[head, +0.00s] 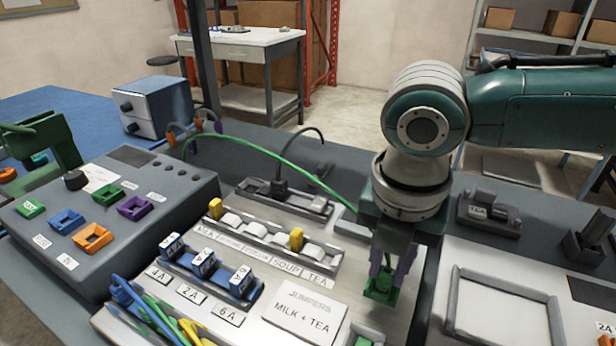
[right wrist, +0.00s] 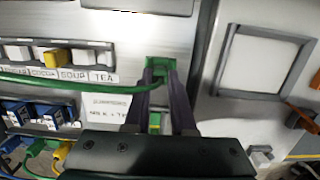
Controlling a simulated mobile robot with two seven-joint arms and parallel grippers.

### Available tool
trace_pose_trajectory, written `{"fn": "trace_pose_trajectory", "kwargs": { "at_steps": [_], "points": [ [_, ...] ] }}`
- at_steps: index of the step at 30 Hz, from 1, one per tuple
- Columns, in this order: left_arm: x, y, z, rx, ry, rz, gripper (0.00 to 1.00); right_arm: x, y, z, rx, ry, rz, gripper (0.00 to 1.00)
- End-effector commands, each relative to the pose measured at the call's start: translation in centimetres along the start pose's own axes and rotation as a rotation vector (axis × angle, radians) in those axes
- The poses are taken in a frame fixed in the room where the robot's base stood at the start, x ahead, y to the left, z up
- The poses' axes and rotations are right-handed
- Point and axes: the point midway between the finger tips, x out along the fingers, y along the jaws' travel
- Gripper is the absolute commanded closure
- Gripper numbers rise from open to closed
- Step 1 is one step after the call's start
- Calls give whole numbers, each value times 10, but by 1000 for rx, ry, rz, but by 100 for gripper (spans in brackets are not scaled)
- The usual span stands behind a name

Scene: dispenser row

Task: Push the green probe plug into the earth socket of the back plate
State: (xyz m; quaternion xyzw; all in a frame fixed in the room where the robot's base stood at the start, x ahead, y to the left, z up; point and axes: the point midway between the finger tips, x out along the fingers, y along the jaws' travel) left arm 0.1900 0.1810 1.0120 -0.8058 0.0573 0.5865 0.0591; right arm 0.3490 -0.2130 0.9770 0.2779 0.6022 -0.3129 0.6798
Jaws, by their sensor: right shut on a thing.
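My right gripper (head: 386,274) points down at the right end of the sloped light-grey plate (head: 262,322) and is shut on the green probe plug (right wrist: 155,119). The fingers mostly hide the plug; its green cable (head: 262,149) arches in from the left. Directly at the fingertips is a square green socket (head: 379,295), which also shows in the right wrist view (right wrist: 160,63). The plug's tip meets or lies just above this socket; I cannot tell how deep it is. My left gripper is not in view.
A meter box (head: 110,212) with coloured sockets stands left. An empty framed tray (head: 503,312) is to the right.

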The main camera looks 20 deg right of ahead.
Motion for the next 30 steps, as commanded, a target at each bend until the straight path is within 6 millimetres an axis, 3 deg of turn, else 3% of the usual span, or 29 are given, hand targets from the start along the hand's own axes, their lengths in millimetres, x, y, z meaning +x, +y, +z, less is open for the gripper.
{"fn": "trace_pose_trajectory", "kwargs": {
  "at_steps": [14, 15, 24, 30],
  "points": [
    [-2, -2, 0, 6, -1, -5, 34, 1, 0, 0, 0, -1, -2, 100],
    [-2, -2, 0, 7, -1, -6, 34, 1, 0, 0, 0, -1, -1, 74],
    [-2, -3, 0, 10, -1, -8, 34, 1, 0, 0, 0, -1, -1, 42],
    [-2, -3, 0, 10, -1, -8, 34, 1, 0, 0, 0, -1, -1, 38]
  ]
}}
